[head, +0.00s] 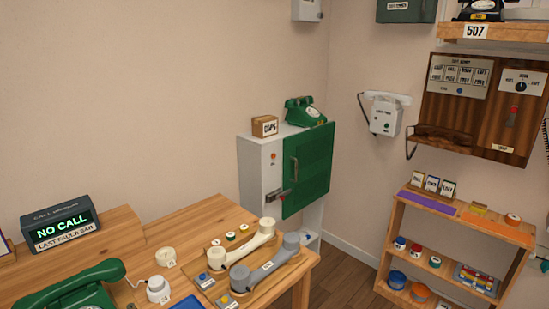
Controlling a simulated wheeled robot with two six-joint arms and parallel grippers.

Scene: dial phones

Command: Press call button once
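No button that I can read as the call button shows. A dark display box (60,222) on the table at the left reads "NO CALL" in green, with a "LAST FAULT" label below. A green desk phone (75,288) sits in front of it, cut off by the lower edge. A white wall phone (384,115) hangs on the right wall, with a small green spot low on its front. A wooden wall panel (490,125) at the right carries small knobs, with labels too small to read surely. Neither of my grippers is in view.
The wooden table (185,222) holds two handsets on a board, a light one (243,245) and a grey one (265,265). A cabinet with a green door (308,168) stands in the corner, another green phone (303,112) on top. A wooden shelf (396,228) stands at the right.

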